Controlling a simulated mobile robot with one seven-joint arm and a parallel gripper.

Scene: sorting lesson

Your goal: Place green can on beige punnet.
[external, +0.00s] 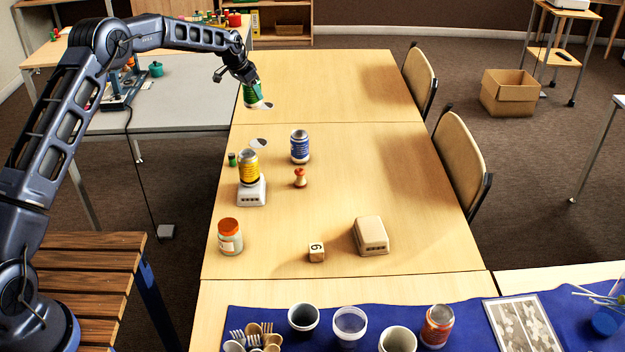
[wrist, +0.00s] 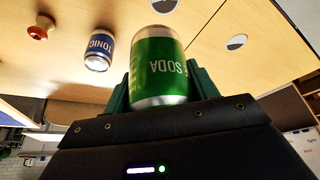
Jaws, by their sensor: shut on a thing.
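My gripper (external: 250,83) is at the far left part of the long table, shut on the green can (external: 251,97). The beige punnet (external: 371,234) lies upside down on the table, much nearer the camera and to the right of my gripper. Its raised base faces up and nothing is on it. It is not seen in the wrist view.
A yellow can (external: 249,168) stands on a white upturned punnet (external: 252,194). Two white discs lie on the table. The table's right side is clear.

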